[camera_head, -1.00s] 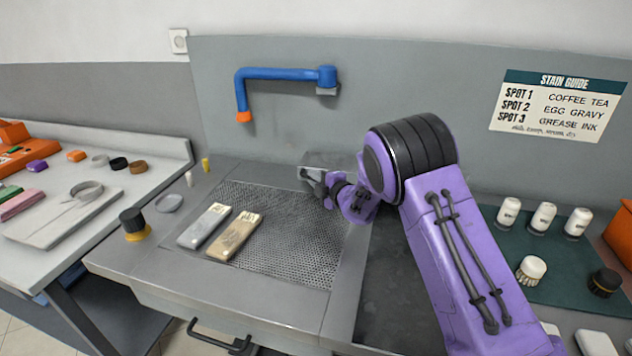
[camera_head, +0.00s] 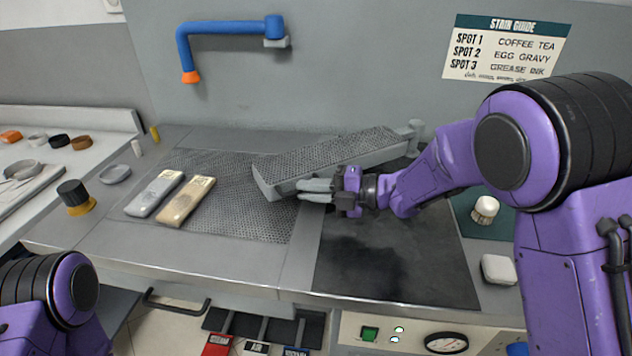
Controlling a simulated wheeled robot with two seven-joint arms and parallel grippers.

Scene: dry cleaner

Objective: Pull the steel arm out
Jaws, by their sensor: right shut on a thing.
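The steel arm (camera_head: 325,153) is a long grey board with a perforated top. It stands out from a pivot post (camera_head: 415,130) at the back right and slants toward the front left, over the edge of the mesh panel. My right gripper (camera_head: 318,190) is at the front side of the steel arm and is shut on it; the fingers partly hide the contact. My left arm shows at the lower left corner, but its gripper is out of view.
A blue pipe (camera_head: 228,28) with an orange tip hangs on the back wall. The dark board (camera_head: 390,260) in front is clear. Pedals (camera_head: 217,344) show below.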

